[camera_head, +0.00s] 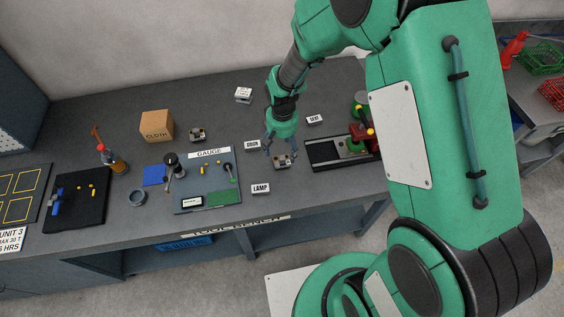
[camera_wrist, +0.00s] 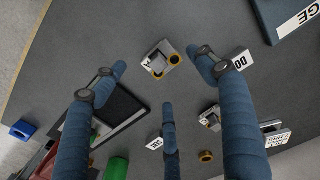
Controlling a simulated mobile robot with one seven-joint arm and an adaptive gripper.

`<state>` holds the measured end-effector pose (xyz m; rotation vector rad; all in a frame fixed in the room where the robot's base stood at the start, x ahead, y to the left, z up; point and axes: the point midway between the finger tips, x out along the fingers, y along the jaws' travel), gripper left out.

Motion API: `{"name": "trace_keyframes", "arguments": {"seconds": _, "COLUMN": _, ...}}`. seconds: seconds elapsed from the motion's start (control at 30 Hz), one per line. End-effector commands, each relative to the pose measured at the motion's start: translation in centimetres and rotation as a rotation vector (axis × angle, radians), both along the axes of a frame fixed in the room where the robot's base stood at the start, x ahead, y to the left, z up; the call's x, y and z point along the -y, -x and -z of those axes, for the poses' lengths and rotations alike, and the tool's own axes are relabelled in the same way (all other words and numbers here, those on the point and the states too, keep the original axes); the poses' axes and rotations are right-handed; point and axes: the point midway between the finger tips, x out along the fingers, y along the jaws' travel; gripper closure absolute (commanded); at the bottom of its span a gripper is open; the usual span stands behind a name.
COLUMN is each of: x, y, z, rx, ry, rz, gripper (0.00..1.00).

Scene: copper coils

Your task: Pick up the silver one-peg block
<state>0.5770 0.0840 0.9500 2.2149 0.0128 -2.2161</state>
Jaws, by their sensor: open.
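A small silver block (camera_head: 284,162) with dark and orange parts lies on the grey bench, just below my gripper (camera_head: 280,151). It also shows in the wrist view (camera_wrist: 160,57), beyond and between the two outer blue fingers, with an orange ring at its side. My gripper's fingers (camera_wrist: 160,75) are spread, with nothing held. A second silver block (camera_wrist: 210,118) shows in the wrist view, partly beside the right finger. A further similar block (camera_head: 197,134) stands left of my gripper in the head view. I cannot clearly count the pegs on any block.

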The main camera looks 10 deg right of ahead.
Motion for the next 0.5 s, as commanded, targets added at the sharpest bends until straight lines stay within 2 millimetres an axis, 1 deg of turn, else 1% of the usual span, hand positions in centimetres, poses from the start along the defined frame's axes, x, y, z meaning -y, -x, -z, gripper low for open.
{"name": "trace_keyframes", "arguments": {"seconds": 0.03, "x": 0.00, "y": 0.04, "z": 0.66, "rx": -0.002, "ry": 0.000, "rz": 0.000, "gripper": 0.28}}
{"name": "trace_keyframes", "arguments": {"seconds": 0.17, "x": 0.00, "y": -0.01, "z": 1.39, "rx": 0.000, "ry": 0.000, "rz": 0.000, "gripper": 0.28}}
{"name": "trace_keyframes", "arguments": {"seconds": 0.5, "x": 0.00, "y": -0.02, "z": 1.53, "rx": 0.001, "ry": 0.000, "rz": 0.000, "gripper": 0.28}}
